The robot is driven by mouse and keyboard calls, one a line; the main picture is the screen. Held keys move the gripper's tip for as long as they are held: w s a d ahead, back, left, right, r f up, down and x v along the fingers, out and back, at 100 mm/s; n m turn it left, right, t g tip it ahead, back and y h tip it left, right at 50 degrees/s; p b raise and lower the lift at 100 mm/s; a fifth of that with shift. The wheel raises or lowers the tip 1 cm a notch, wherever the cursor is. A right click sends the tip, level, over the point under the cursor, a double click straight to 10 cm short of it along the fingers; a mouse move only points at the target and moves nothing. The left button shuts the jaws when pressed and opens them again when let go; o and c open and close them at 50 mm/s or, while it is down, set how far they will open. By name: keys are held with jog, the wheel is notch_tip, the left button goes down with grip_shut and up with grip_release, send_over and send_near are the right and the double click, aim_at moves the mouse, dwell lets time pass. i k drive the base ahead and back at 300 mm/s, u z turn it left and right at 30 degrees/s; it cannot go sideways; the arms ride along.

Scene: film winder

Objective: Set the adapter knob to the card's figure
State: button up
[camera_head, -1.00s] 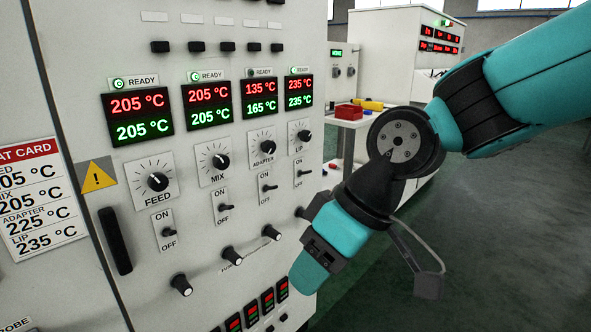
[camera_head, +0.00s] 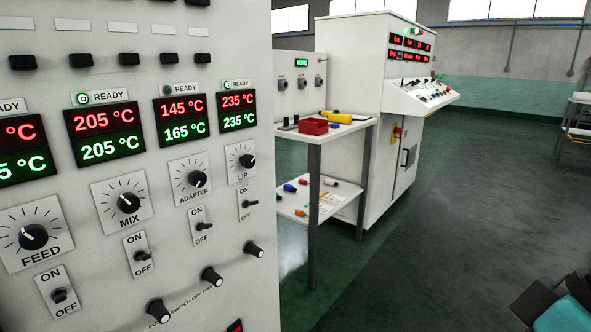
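The adapter knob (camera_head: 197,179) is a round black knob with a white pointer mark on a white dial plate on the panel. Its display (camera_head: 182,118) reads 145 °C in red above 165 °C in green. The READY lamp above that display is dark. The heat card is outside the present view; the earlier frame shows it with ADAPTER 225 °C. Part of my arm (camera_head: 560,303), dark and teal, shows in the lower right corner, far from the knob. No gripper fingers show.
The MIX knob (camera_head: 128,203) and LIP knob (camera_head: 246,161) flank the adapter knob, with toggle switches below. Black fuse caps (camera_head: 212,276) stick out lower down. A shelf table (camera_head: 342,135) with a red box (camera_head: 313,126) stands behind the panel. Open floor lies to the right.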

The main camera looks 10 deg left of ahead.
aim_at(198, 179)
jog(key=z, duration=0.2)
jog(key=k, duration=0.85)
jog(key=u, duration=1.1)
jog(key=i, duration=0.5)
